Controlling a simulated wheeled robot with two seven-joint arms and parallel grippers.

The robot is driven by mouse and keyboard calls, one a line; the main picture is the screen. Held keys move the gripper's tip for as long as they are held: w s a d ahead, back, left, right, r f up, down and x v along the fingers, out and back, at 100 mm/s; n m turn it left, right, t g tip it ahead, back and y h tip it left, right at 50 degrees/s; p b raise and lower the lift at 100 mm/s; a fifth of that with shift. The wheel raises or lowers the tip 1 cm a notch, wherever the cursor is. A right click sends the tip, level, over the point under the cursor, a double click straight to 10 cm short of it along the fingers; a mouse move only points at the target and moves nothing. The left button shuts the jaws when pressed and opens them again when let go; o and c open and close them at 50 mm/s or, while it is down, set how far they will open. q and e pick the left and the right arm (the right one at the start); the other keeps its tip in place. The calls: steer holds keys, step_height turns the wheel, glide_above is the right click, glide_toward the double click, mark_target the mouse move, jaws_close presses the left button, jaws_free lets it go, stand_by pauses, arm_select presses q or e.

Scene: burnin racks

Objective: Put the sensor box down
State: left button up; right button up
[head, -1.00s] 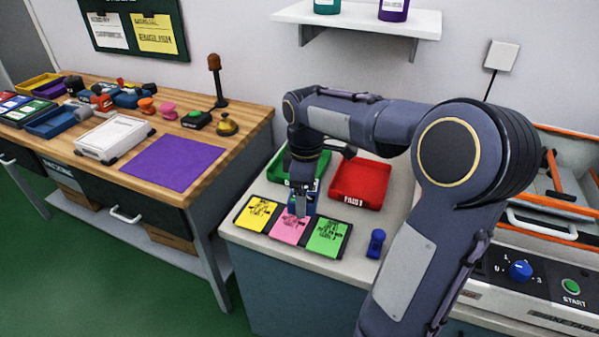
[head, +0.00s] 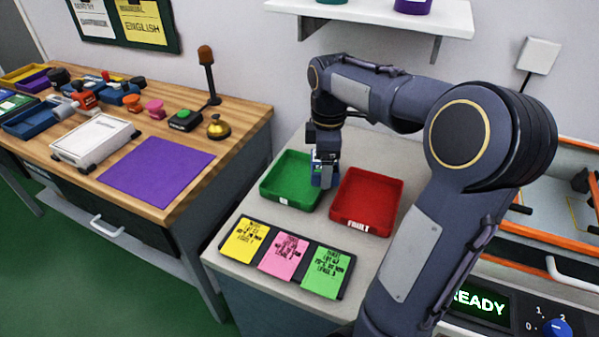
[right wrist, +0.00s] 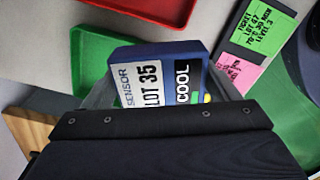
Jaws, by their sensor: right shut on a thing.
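The sensor box (right wrist: 170,75) is dark blue with a white label reading "SENSOR LOT 35" and a "COOL" mark. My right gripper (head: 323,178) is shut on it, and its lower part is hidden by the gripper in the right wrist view. In the head view the box (head: 316,168) hangs by the right side of the green tray (head: 270,189), close to the gap before the red tray (head: 338,212). I cannot tell its height above the tray. Both trays look empty where they show. My left gripper is out of view.
Yellow, pink and green ticket cards (head: 283,260) lie along the counter's front. A machine with a "READY" display (head: 480,301) stands at right.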

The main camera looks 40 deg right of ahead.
steer(key=w+f, duration=0.4)
steer(key=w, duration=0.3)
glide_above(298, 182)
steer(key=f, duration=0.3)
steer(key=shift+s+f, duration=0.35)
steer(key=shift+f, duration=0.05)
steer(key=shift+w+f, duration=0.15)
steer(key=shift+f, duration=0.8)
steer(key=shift+w+f, duration=0.15)
steer(key=shift+f, duration=0.8)
